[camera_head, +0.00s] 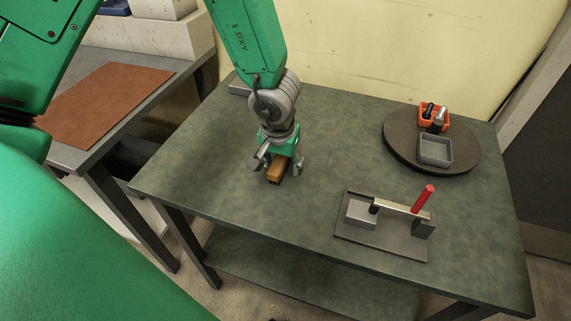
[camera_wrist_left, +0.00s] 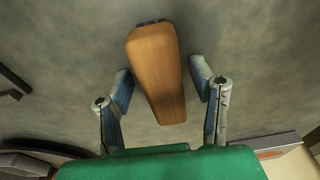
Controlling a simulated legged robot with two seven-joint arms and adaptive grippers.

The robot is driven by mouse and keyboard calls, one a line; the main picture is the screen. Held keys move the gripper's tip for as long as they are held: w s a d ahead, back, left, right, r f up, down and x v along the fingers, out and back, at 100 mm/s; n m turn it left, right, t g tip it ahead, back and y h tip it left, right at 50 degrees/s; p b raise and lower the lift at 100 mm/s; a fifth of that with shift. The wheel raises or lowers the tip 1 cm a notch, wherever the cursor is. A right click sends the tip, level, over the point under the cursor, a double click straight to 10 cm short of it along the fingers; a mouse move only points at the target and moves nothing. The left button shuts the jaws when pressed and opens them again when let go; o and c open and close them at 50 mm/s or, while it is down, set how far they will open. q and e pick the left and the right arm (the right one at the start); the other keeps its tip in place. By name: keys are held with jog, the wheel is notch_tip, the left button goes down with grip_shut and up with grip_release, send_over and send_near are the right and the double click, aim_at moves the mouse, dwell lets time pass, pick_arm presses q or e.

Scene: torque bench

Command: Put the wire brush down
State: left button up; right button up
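The wire brush (camera_head: 276,173) shows as a brown wooden block between the fingers of my left gripper (camera_head: 277,167), at the green-grey bench top. In the left wrist view the brush (camera_wrist_left: 157,70) lies lengthwise between the two fingers, with a dark edge at its far end. A gap shows on each side between the brush and the fingers, so the left gripper (camera_wrist_left: 161,78) is open around it and not clamped. The brush appears to rest on the bench top. Its bristles are mostly hidden. My right gripper is not in view.
A clamp-like fixture with a red handle (camera_head: 423,198) stands on a plate at the bench's front right. A dark round turntable (camera_head: 462,160) behind it carries a grey tray (camera_head: 435,151) and an orange bin (camera_head: 446,122). The bench (camera_head: 205,150) is clear left of the gripper.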

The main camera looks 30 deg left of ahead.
aim_at(279, 157)
pick_arm(q)
jog(key=r+p, duration=0.1)
jog(key=r, duration=0.1)
jog(key=r+p, duration=0.1)
jog(key=r, duration=0.1)
jog(key=r+p, duration=0.1)
jog(key=r, duration=0.2)
jog(key=shift+s+a, duration=0.25)
jog(key=shift+s, duration=0.1)
jog(key=r, duration=0.1)
jog(key=r+p, duration=0.1)
jog(key=d+r+p, duration=0.1)
jog(key=r, duration=0.1)
jog(key=shift+s+r, duration=0.1)
jog(key=shift+s, duration=0.25)
jog(key=shift+s+d+r, duration=0.1)
jog(key=shift+r, duration=0.35)
jog(key=shift+a+f, duration=0.1)
jog(key=shift+a, duration=0.25)
jog(key=shift+d, duration=0.1)
